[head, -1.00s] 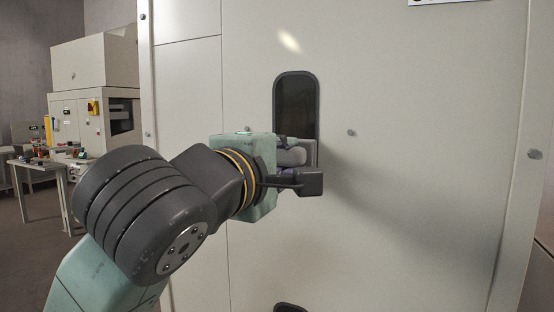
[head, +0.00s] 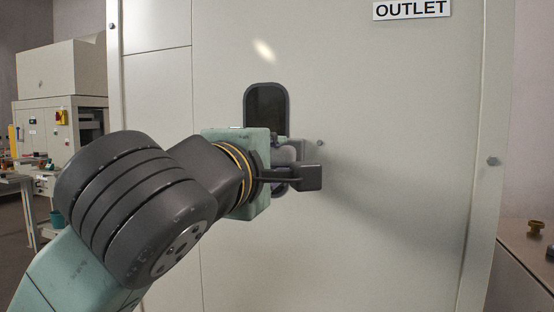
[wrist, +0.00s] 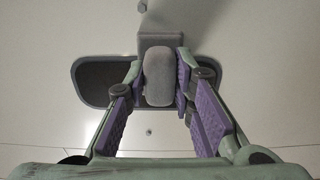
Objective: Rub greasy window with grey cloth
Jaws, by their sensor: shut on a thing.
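The window (head: 267,108) is a dark, upright pane in a rounded dark frame, set in a pale panel. My gripper (head: 294,163) is in front of its lower right part and hides some of it. In the wrist view, my gripper (wrist: 158,88) has its purple pads shut on the grey cloth (wrist: 158,75), which looks like a rounded grey block with a wider part beyond. The cloth covers the middle of the window (wrist: 98,82) there and reaches past one long edge of the frame. I cannot tell whether it touches the pane. Grease is not discernible.
The pale panel (head: 390,120) is flat, with small bolts and an OUTLET sign (head: 411,10) at the upper right. A bench (head: 530,255) with a small brass-coloured part stands at the right. A pale machine (head: 60,95) and a table (head: 22,182) stand at the left.

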